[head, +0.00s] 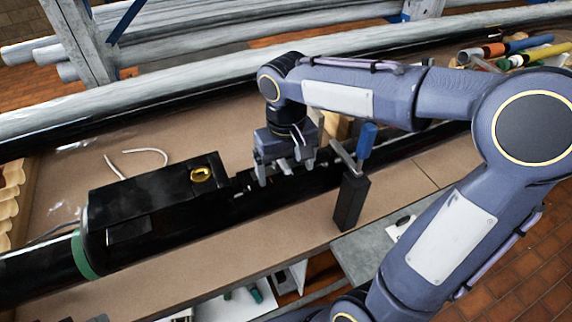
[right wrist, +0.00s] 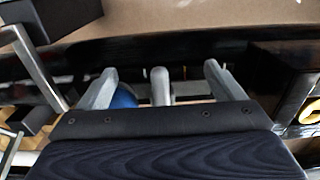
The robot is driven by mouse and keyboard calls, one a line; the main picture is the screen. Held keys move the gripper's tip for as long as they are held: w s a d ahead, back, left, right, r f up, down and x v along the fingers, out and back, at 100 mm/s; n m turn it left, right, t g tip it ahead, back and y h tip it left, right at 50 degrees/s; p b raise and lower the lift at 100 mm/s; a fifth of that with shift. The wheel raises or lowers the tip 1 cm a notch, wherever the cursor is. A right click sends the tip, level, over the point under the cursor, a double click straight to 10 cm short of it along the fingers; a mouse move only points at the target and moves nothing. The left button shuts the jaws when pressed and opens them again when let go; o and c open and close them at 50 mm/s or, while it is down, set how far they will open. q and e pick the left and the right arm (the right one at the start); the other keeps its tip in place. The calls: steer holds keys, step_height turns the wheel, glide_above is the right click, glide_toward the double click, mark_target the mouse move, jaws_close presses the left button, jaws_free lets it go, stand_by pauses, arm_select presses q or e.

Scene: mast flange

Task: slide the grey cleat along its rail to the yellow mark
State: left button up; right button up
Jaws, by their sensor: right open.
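My right gripper (head: 286,170) hangs over the black mast (head: 45,272), to the right of a black box. In the right wrist view its two grey fingers (right wrist: 160,78) are spread apart. A grey rounded piece, probably the cleat (right wrist: 160,88), stands between them, with a gap visible on each side. In the head view the fingers crowd the cleat and I cannot clearly tell it apart. The rail is mostly hidden under the gripper. I cannot make out a yellow mark on the rail. My left gripper is not in view.
The black box (head: 150,205) with a yellow ring (head: 201,174) lies left of the gripper. A black clamp post (head: 350,200) and a blue handle (head: 367,138) stand close on its right. A white cord (head: 140,152) lies behind.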

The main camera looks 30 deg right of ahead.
steer(key=shift+o, duration=1)
steer(key=shift+r, duration=0.1)
step_height(320, 180, up, 6)
steer(key=p, duration=0.5)
steer(key=shift+p, duration=0.3)
